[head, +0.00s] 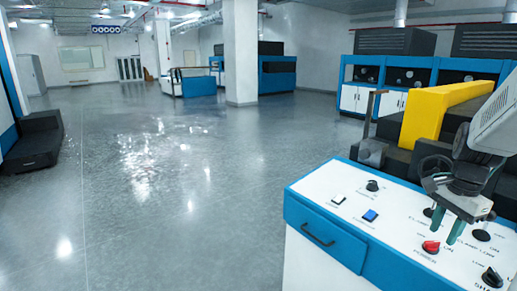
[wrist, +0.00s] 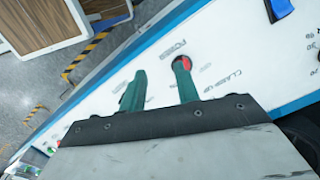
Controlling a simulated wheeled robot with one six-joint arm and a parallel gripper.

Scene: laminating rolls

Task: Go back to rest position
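My gripper (head: 445,232) is over the white top of the control panel (head: 330,183) at the right of the head view. Its two green fingers are apart with nothing between them, as the wrist view (wrist: 160,68) also shows. A red POWER knob (head: 431,247) sits on the panel close to the fingertips. In the wrist view the red knob (wrist: 183,63) is partly hidden behind the right fingertip; I cannot tell whether they touch.
The panel also carries a blue button (head: 370,215), a white button (head: 338,198) and several black knobs, one at the near right corner (head: 492,277). A yellow machine part (head: 440,108) stands behind. Open floor (head: 160,190) lies left.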

